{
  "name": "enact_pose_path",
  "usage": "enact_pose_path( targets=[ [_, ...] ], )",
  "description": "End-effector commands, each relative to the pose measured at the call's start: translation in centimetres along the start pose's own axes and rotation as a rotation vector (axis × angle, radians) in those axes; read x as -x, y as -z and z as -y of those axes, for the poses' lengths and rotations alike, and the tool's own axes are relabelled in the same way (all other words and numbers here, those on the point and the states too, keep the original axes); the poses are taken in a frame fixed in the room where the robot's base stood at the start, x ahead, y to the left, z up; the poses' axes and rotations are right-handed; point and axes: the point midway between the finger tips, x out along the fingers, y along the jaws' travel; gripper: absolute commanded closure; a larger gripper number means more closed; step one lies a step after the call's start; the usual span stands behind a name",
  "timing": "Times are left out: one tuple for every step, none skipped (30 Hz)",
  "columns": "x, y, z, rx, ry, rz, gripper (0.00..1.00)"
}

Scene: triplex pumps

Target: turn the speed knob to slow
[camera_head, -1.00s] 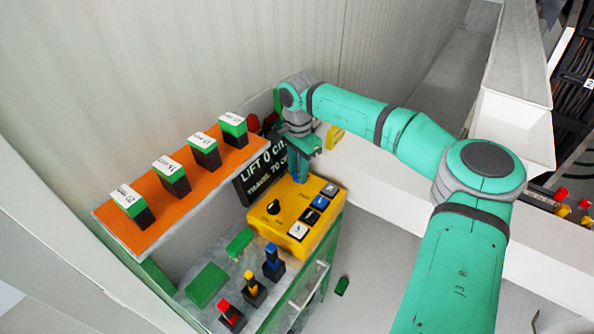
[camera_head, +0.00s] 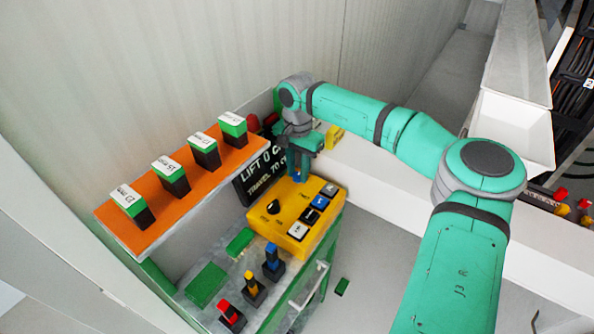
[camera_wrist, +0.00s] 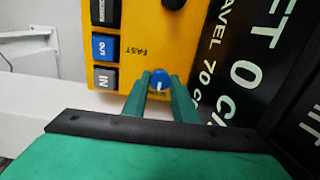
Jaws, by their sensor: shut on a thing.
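The speed knob is a small blue round knob (camera_wrist: 158,79) with a white pointer line, on the yellow control box (camera_head: 268,228). In the wrist view it sits between the two green fingers of my gripper (camera_wrist: 159,82), which is shut on it. The pointer line runs towards the bottom of the picture, on the side of a partly hidden label that looks like SLOW. In the head view my gripper (camera_head: 298,175) reaches down to the box's far end, and the knob is mostly hidden.
A black knob (camera_head: 273,208) and several push buttons (camera_head: 319,202) share the box top. A black display board (camera_head: 262,170) stands close behind. Coloured levers (camera_head: 254,289) are in front, and an orange shelf (camera_head: 185,205) with green-topped blocks is at left.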

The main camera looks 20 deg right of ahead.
Motion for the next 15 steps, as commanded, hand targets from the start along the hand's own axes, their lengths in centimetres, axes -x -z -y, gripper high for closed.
enact_pose_path(
  targets=[
    [0.09, 0.32, -0.33, -0.005, -0.005, -0.005, 0.97],
    [0.09, 0.32, -0.33, -0.005, -0.005, -0.005, 0.97],
    [0.09, 0.31, -0.33, -0.005, -0.005, -0.005, 0.65],
    [0.08, 0.29, -0.31, -0.005, -0.005, -0.004, 0.58],
    [0.08, 0.26, -0.28, -0.004, -0.004, -0.004, 0.56],
    [0.07, 0.22, -0.22, -0.004, -0.004, -0.004, 0.56],
    [0.06, 0.19, -0.19, -0.003, -0.003, -0.003, 0.56],
    [0.06, 0.17, -0.16, -0.003, -0.003, -0.003, 0.56],
    [0.05, 0.14, -0.13, -0.002, -0.003, -0.003, 0.56],
    [0.05, 0.13, -0.11, -0.002, -0.002, -0.003, 0.56],
    [0.04, 0.11, -0.09, -0.002, -0.002, -0.002, 0.56],
    [0.05, 0.1, -0.07, -0.002, -0.002, -0.002, 0.56],
    [0.08, 0.09, -0.06, -0.002, -0.002, -0.002, 0.56],
    [0.16, 0.09, -0.05, -0.002, -0.001, -0.002, 0.56],
    [0.35, 0.09, -0.04, -0.001, -0.001, -0.003, 0.56]
  ],
)
